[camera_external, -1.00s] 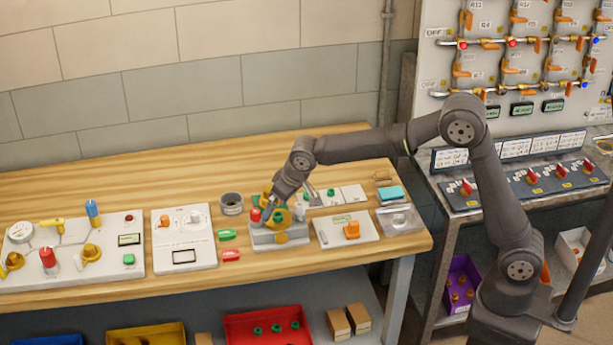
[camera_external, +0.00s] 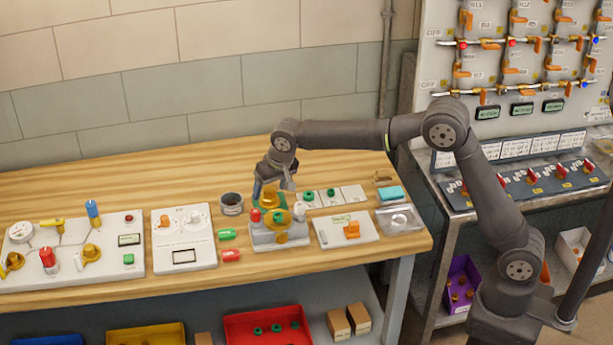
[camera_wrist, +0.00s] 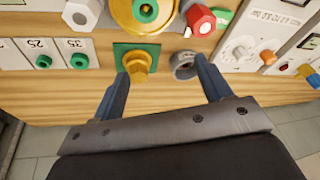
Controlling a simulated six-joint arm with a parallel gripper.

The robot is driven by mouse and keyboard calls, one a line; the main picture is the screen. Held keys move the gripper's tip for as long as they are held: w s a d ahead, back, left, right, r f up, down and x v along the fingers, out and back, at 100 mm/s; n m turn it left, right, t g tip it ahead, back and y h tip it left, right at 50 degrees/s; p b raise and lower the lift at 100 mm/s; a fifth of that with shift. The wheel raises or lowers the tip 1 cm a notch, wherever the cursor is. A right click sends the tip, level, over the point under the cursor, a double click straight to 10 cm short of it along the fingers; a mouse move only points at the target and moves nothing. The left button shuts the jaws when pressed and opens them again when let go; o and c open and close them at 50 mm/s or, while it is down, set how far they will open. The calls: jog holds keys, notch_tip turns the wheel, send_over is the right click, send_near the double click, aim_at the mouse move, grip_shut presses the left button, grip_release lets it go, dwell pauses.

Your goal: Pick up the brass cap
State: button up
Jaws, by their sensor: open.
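The brass cap (camera_external: 267,197) stands on a green square pad behind the grey valve block, partly covered by my gripper in the external view. In the wrist view the brass cap (camera_wrist: 138,64) sits on the green pad (camera_wrist: 122,50), close to the tip of my left-hand finger. My gripper (camera_external: 275,187) is open and empty, pointing down over the pad area. In the wrist view my gripper (camera_wrist: 161,68) has its fingers wide apart, with the cap toward the left of the gap. Whether a finger touches the cap cannot be told.
A grey ring-shaped pot (camera_wrist: 184,66) is near the right-hand fingertip. The valve block (camera_external: 278,238) with a brass wheel and red knob stands just in front of the pad. Cards with green caps (camera_external: 331,194) lie to the right. Bare wood (camera_external: 180,165) lies behind.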

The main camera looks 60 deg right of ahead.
jog(key=w+d+r+m+g, duration=0.25)
jog(key=w+d+m, duration=0.2)
jog(key=m, duration=0.25)
notch_tip(320, 180, up, 3)
jog(key=m+g, duration=0.1)
jog(key=m, duration=0.6)
send_over(269, 189)
notch_tip(269, 189, down, 12)
jog(key=shift+s+a, duration=0.1)
jog(key=shift+a, duration=0.05)
jog(key=f, duration=0.5)
jog(key=shift+d, duration=0.2)
jog(key=shift+c, duration=0.4)
jog(key=c, duration=0.8)
jog(key=shift+c, duration=0.2)
jog(key=shift+r, duration=0.15)
